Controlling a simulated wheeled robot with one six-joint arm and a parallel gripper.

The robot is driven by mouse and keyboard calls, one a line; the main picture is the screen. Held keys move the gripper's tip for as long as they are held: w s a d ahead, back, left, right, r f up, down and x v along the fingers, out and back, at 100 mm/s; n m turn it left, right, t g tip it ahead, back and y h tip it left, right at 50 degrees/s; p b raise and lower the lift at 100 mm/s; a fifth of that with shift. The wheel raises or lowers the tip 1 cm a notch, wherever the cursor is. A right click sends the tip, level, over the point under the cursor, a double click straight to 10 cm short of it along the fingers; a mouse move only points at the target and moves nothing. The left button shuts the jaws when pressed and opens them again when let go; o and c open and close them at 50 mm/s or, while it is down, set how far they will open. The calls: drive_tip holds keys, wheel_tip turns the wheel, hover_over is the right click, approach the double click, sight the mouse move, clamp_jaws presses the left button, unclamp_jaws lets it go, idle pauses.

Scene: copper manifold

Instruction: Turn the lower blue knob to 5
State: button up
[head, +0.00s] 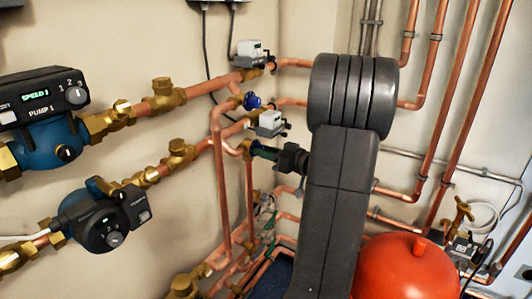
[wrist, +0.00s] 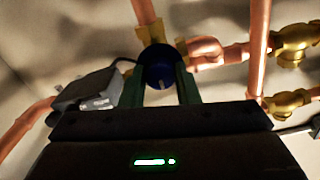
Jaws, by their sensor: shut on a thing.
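The lower blue knob (wrist: 160,68) shows dark blue in the wrist view, on a brass valve body (wrist: 150,33). My gripper (wrist: 160,80) has one green finger on each side of the knob and is shut on it. A small pale mark on the knob's face points toward the bottom of the wrist view. No scale numbers are readable. In the head view my gripper (head: 258,151) reaches left from my dark arm to the lower valve, and its fingers hide the knob. The upper blue knob (head: 252,101) sits above, free of the gripper.
A white actuator box (head: 268,123) sits just above my gripper, and another (head: 250,50) is higher up. Copper pipes (head: 218,175) run close by. Two pumps (head: 45,120) (head: 105,215) are at left. A red tank (head: 405,267) stands at lower right.

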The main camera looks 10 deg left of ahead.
drive_tip(key=shift+r+m+b, duration=0.1)
drive_tip(key=shift+m+b, duration=0.85)
drive_tip(key=shift+m, duration=6.95)
drive_tip(key=o, duration=1)
drive_tip(key=shift+c, duration=0.2)
drive_tip(key=shift+d, duration=0.1)
drive_tip(key=v, duration=1.3)
drive_tip(key=shift+d, duration=0.3)
